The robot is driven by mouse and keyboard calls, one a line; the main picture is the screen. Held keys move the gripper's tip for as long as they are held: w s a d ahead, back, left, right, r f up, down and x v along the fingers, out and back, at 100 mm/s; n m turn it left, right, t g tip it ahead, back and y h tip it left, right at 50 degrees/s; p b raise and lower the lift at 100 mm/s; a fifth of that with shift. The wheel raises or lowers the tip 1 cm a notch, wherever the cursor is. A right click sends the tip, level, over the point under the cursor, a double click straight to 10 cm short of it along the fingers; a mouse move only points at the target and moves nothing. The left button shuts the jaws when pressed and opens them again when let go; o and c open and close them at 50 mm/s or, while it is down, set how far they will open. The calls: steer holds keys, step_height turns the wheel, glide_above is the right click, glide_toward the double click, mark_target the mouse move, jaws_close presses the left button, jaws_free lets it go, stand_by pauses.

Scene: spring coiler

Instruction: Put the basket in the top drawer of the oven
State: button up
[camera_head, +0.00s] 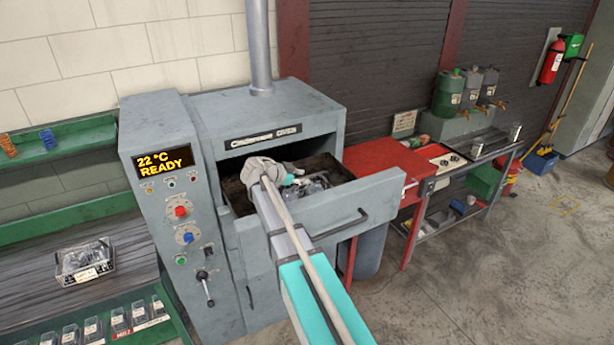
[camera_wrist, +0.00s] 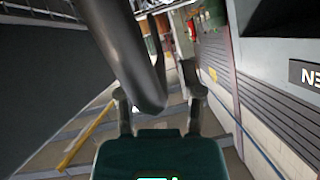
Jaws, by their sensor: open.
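The oven (camera_head: 271,115) stands in the middle of the head view. Its top drawer (camera_head: 345,203) is pulled out, with a dark bar handle on its front. A basket-like thing of grey metal pieces (camera_head: 316,184) shows inside the drawer, partly hidden by my arm. Another basket (camera_head: 83,262), filled with grey parts and labelled, sits on the bench at the left. My arm reaches over the drawer front. My gripper (camera_wrist: 156,82) is open in the wrist view. A thick dark bent tube (camera_wrist: 130,50) passes between or in front of its fingers; I cannot tell what it belongs to.
The oven panel reads 22 °C READY (camera_head: 164,161). A red table (camera_head: 385,162) stands right of the oven, before a workbench with a green drum (camera_head: 448,92). Small bins (camera_head: 119,319) line the left bench's front. The floor (camera_head: 500,265) at the right is clear.

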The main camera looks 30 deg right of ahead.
steer(key=p+v, duration=0.4)
steer(key=v, duration=0.6)
steer(key=shift+a, duration=0.3)
steer(key=shift+r, duration=0.1)
stand_by(1.0)
